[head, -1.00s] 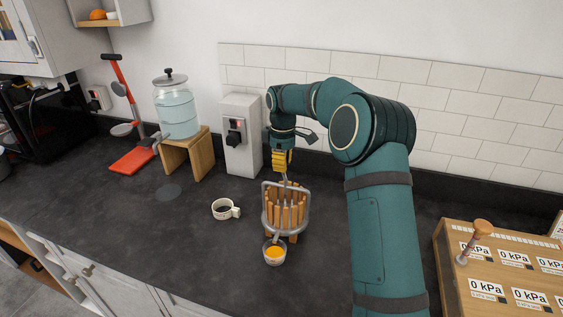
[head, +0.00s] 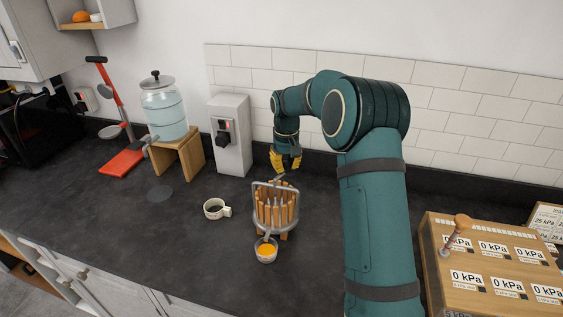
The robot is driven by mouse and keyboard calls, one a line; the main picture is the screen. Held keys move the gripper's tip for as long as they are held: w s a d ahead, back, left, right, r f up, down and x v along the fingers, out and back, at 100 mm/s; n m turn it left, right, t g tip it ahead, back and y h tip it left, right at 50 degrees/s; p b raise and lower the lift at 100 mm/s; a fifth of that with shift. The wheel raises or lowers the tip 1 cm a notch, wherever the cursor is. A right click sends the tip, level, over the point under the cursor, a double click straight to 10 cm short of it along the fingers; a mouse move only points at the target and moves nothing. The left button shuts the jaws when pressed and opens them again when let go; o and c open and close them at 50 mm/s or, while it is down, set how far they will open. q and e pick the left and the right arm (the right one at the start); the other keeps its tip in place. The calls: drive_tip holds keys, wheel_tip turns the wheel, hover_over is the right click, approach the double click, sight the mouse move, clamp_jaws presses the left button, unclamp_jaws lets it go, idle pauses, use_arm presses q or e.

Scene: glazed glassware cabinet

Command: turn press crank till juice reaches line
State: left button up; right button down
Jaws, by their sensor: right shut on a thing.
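The press (head: 275,212), a ring of wooden slats in a grey metal frame, stands upright on the dark counter. My right gripper (head: 286,163), with yellow fingers, is above and just behind the press top. It is shut on the press crank (head: 280,177), which is mostly hidden by the fingers and frame. A small clear cup (head: 265,253) with orange juice in it stands under the spout at the front of the press. Any line on the cup is too small to make out. My left gripper is not in view.
A grey switch box (head: 231,135), a water dispenser (head: 165,111) on a wooden stand and a red lever device (head: 121,163) are farther left. A wooden box with kPa labels (head: 437,262) is at the right.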

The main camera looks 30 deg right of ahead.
drive_tip(key=s+m, duration=0.1)
drive_tip(key=m, duration=0.2)
drive_tip(key=shift+s+d, duration=0.15)
drive_tip(key=shift+s+m+p, duration=0.25)
drive_tip(key=shift+s+m, duration=0.25)
drive_tip(key=shift+m, duration=0.6)
drive_tip(key=shift+s+m+p, duration=0.2)
drive_tip(key=shift+s+m, duration=0.25)
drive_tip(key=shift+m, duration=0.65)
drive_tip(key=shift+s, duration=0.1)
drive_tip(key=shift+a, duration=0.2)
drive_tip(key=c, duration=0.8)
unclamp_jaws()
drive_tip(key=shift+c, duration=0.2)
wheel_tip(320, 180, up, 12)
